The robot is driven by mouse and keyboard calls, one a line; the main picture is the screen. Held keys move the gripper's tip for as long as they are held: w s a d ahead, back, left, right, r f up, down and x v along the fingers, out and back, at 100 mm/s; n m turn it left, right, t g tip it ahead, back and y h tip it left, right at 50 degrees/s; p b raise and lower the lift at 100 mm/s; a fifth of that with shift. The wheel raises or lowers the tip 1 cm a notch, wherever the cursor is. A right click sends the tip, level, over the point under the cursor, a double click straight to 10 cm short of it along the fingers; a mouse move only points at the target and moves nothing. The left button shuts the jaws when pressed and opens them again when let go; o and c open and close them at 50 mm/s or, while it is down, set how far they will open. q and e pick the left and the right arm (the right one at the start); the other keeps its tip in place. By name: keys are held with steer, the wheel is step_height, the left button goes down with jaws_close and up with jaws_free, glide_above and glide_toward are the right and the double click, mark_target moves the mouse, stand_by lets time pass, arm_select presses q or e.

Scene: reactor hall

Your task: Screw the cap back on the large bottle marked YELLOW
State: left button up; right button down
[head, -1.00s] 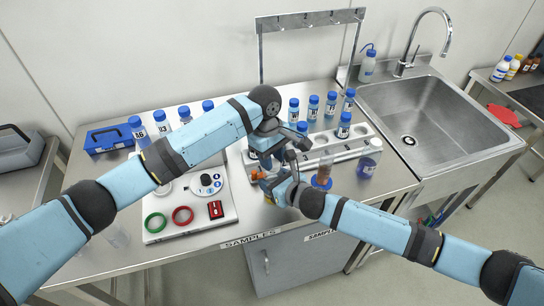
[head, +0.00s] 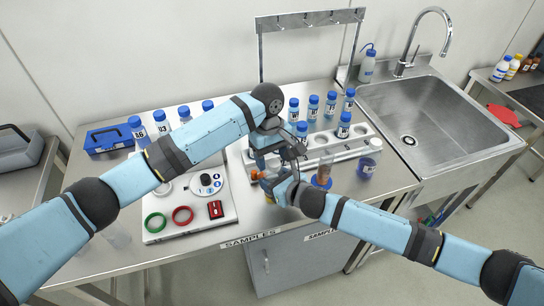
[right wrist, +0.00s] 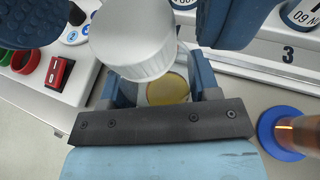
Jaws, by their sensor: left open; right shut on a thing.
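In the right wrist view a white ribbed cap (right wrist: 138,42) hangs tilted above and a little to the far side of an open bottle mouth (right wrist: 166,88) with yellow inside. My right gripper (right wrist: 158,90) is shut around the bottle just below that mouth; it also shows in the head view (head: 272,180). My left gripper (head: 284,154) is open, close above the right one; a blue part of it (right wrist: 230,18) shows beside the cap. Whether its jaws touch the cap I cannot tell. The bottle's body and label are mostly hidden behind my gripper.
A rack (head: 340,150) with blue-capped bottles stands behind. A white panel (head: 190,222) with rings lies left. The sink (head: 430,115) is farther right.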

arm_select(q)
step_height(320, 180, up, 4)
steer(key=shift+r, duration=0.2)
steer(key=o, duration=0.6)
steer(key=shift+c, duration=0.2)
step_height(320, 180, up, 12)
steer(key=w, duration=0.1)
steer(key=shift+w+a, duration=0.3)
steer(key=shift+a, duration=0.15)
steer(key=shift+f, duration=0.1)
arm_select(e)
steer(key=shift+c, duration=1.3)
jaws_free()
